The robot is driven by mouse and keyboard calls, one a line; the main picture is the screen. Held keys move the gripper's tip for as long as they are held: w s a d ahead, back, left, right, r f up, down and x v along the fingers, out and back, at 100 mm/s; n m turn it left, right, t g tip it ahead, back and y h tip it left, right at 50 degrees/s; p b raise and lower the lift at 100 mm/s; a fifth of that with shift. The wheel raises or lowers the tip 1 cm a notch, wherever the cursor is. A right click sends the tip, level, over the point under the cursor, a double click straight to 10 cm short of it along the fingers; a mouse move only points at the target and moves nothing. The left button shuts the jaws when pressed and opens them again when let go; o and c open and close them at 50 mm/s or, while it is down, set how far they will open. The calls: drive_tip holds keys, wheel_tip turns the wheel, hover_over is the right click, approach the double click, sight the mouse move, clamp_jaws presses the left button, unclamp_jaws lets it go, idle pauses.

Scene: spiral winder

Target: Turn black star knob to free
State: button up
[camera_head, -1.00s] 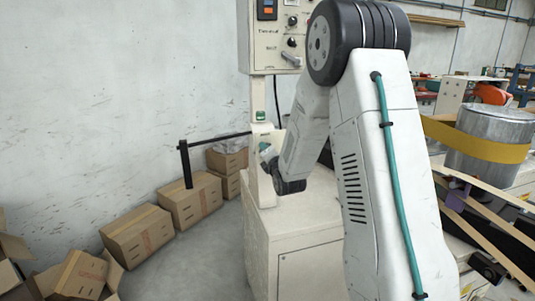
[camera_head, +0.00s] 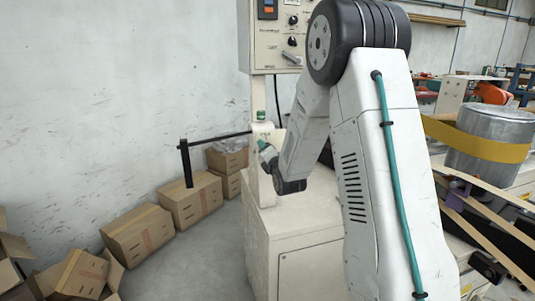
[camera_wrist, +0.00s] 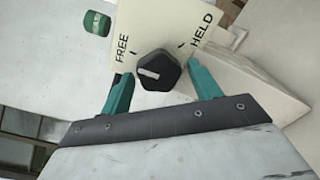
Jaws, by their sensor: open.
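The black star knob (camera_wrist: 158,70) is on a pale plate (camera_wrist: 151,30) in the wrist view. The plate is printed FREE on the left and HELD on the right, with a small dark mark by each word. A white bar on the knob lies toward its left side. My gripper (camera_wrist: 160,69) is open, its teal fingers on either side of the knob with visible gaps; I cannot tell how deep they reach. In the head view my gripper (camera_head: 265,147) is at the cream post (camera_head: 254,180), where the knob cannot be made out.
A black bar with a hanging end (camera_head: 186,163) extends left from the post. A control box (camera_head: 271,40) is above it and a cream cabinet (camera_head: 308,265) below. Cardboard boxes (camera_head: 138,237) line the wall. A green part (camera_wrist: 97,23) is near the plate.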

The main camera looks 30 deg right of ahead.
drive_tip(key=v, duration=0.7)
drive_tip(key=shift+s, duration=0.35)
drive_tip(key=shift+a, duration=0.15)
wheel_tip(320, 180, down, 9)
drive_tip(key=s+m+g+y, duration=0.1)
drive_tip(key=s+m+g, duration=0.2)
drive_tip(key=m+g, duration=0.3)
drive_tip(key=s+a+m+g+y, duration=0.2)
drive_tip(key=s+a+m+g, duration=0.3)
drive_tip(key=s+m, duration=0.25)
drive_tip(key=s+a+r+m+g, duration=0.1)
drive_tip(key=s+a+r, duration=0.3)
drive_tip(key=s, duration=0.5)
drive_tip(key=s+a+r+m+g+y, duration=0.1)
drive_tip(key=s+a+r+m, duration=0.3)
drive_tip(key=s, duration=0.5)
drive_tip(key=s+a+r+m+g+y, duration=0.1)
drive_tip(key=s+a+r+m+g, duration=0.2)
drive_tip(key=s+a+r, duration=0.3)
drive_tip(key=shift+s+r, duration=0.4)
drive_tip(key=shift+s, duration=1.3)
drive_tip(key=shift+a, duration=0.15)
